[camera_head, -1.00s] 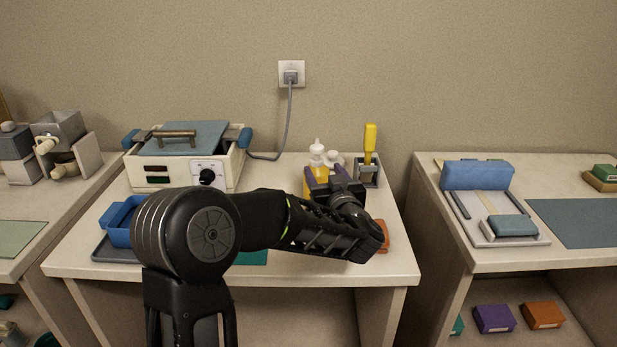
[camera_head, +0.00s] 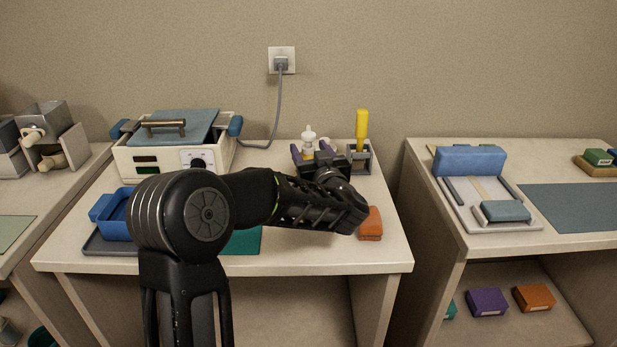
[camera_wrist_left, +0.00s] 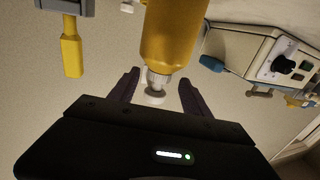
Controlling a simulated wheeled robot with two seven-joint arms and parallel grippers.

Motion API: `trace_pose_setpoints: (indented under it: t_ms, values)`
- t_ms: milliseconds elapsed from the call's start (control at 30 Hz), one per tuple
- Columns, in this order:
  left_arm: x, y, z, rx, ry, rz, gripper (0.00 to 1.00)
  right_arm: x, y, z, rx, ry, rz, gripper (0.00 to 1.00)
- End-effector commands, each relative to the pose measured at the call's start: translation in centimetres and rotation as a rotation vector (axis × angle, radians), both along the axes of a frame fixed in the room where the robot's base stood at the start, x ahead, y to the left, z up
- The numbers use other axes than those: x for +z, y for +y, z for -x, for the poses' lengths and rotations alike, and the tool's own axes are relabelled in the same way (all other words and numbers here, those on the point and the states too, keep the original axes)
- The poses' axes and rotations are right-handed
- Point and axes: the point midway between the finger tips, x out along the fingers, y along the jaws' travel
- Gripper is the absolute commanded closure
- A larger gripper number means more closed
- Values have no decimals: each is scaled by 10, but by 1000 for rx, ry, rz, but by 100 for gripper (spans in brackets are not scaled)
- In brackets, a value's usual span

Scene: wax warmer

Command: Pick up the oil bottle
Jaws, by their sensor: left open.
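The oil bottle (camera_wrist_left: 172,35) has an amber body and a white cap with a nozzle. It shows upside down in the left wrist view. In the head view only its white top (camera_head: 309,137) clearly shows behind my gripper, near the back of the middle table; its body is hidden. My left gripper (camera_head: 320,155) is open, its dark purple fingers either side of the bottle's top. In the left wrist view the fingers of my left gripper (camera_wrist_left: 157,90) flank the white cap, with gaps on both sides. My right gripper is not in view.
A grey holder (camera_head: 359,160) with a yellow-handled tool (camera_head: 362,128) stands close right of the bottle. The wax warmer (camera_head: 175,150) is to the left, a blue tray (camera_head: 112,214) at front left. An orange block (camera_head: 371,224) lies near the right edge.

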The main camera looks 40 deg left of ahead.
Motion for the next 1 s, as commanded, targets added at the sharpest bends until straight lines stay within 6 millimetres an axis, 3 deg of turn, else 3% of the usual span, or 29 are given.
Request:
trace_pose_setpoints:
  t_ms: [167, 500, 1000]
  values:
    - [0, 7, -6, 1, 1, 1, 44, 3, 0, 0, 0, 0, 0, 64]
    - [-3, 39, -33, 0, 0, 0, 44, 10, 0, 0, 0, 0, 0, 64]
    - [-3, 39, -34, -1, 0, 0, 44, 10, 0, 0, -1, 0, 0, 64]
